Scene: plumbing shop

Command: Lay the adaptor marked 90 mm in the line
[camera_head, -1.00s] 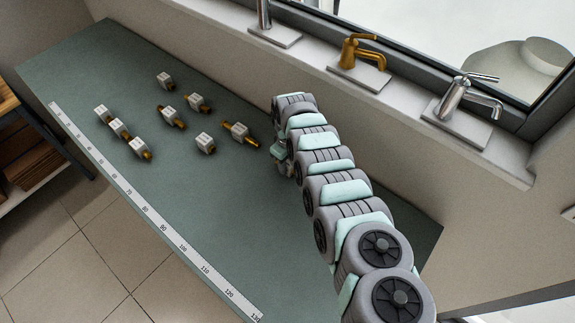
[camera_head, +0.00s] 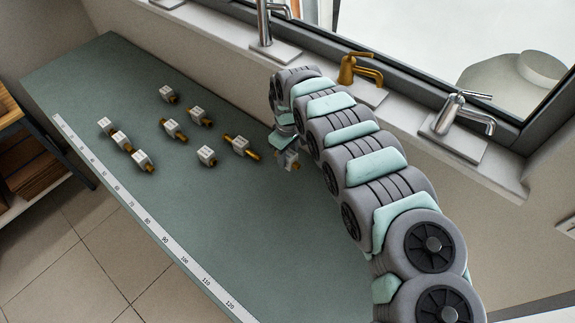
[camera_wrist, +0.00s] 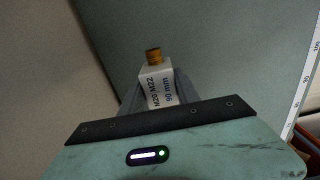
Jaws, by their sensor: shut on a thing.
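My gripper (camera_wrist: 148,98) is shut on a white block-shaped adaptor (camera_wrist: 157,85) with a brass threaded end. Its printed face reads M20 M22 and what looks like 90 mm, turned sideways in the wrist view. In the head view my gripper (camera_head: 288,146) is right of the loose adaptors, and the held adaptor (camera_head: 292,160) shows below it, partly hidden. Three adaptors, a left one (camera_head: 105,126), a middle one (camera_head: 121,140) and a right one (camera_head: 142,161), form a slanting row beside the ruler strip (camera_head: 165,240).
Several other adaptors lie loose on the green bench (camera_head: 215,215), including a back one (camera_head: 168,94), a front one (camera_head: 207,155) and a long brass-ended one (camera_head: 241,146) near my gripper. Taps, including a brass one (camera_head: 352,70), stand along the sill. The bench's front right is clear.

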